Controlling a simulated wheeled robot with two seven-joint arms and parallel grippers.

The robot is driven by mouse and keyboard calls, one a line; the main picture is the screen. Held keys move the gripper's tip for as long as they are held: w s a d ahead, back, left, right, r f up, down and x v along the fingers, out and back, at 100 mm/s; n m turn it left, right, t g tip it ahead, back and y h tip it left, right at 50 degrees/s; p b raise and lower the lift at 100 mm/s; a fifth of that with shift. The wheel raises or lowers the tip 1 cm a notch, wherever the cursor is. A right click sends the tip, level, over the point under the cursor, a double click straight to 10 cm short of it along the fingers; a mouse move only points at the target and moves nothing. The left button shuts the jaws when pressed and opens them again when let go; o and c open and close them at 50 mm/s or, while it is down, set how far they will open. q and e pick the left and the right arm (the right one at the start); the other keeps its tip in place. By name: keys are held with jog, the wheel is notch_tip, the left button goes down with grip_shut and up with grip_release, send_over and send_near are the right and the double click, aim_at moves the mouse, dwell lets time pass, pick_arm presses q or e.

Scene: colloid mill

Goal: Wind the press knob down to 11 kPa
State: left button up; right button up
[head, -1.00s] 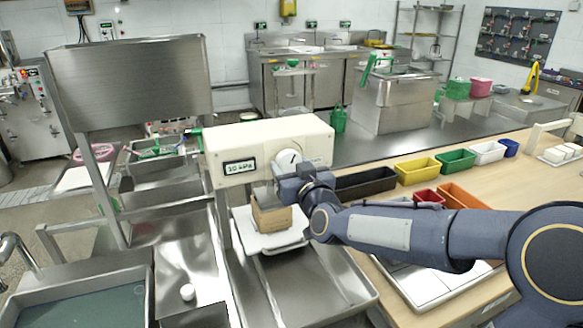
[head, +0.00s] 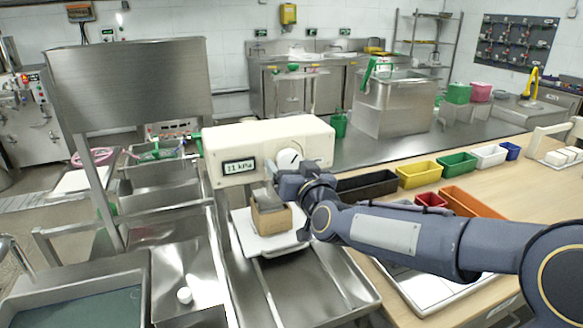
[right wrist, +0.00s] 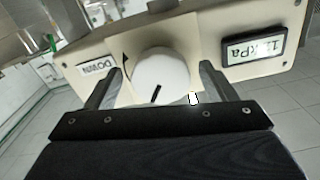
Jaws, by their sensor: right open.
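The cream press housing (head: 232,140) stands left of centre in the head view. Its white round knob (head: 291,156) has a dark pointer line. The display (head: 239,166) reads 11 kPa; it also shows in the right wrist view (right wrist: 255,47), partly hard to read. My right gripper (head: 284,180) is just in front of and below the knob. In the right wrist view my right gripper (right wrist: 160,88) is open, with one finger on each side of the knob (right wrist: 161,76). I cannot tell whether the fingers touch it. My left gripper is not in view.
A cardboard box (head: 270,219) stands on a white plate (head: 250,240) below the press. A "DOWN" label (right wrist: 97,69) and a curved arrow sit beside the knob. Several coloured bins, including a yellow one (head: 419,173), line the wooden table at right.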

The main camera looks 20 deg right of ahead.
jog(key=s, duration=0.7)
jog(key=shift+s+a, duration=0.2)
jog(key=shift+s, duration=0.2)
jog(key=s+a+f+g+y+p, duration=0.1)
jog(key=s+a+f+g+p, duration=0.1)
jog(key=s, duration=0.6)
jog(key=s+a+f+g+y+p, duration=0.2)
jog(key=s+f+g, duration=0.3)
jog(key=s, duration=0.3)
jog(key=s+a+f+n+g+y+p, duration=0.1)
jog(key=s+a+f+g+p, duration=0.1)
jog(key=s+g, duration=0.3)
jog(key=s+f+p, duration=0.1)
jog(key=s, duration=0.2)
jog(key=shift+s+f+y+p, duration=0.15)
jog(key=shift+s+y+p, duration=0.05)
jog(key=shift+y+p, duration=0.2)
dwell(4.1)
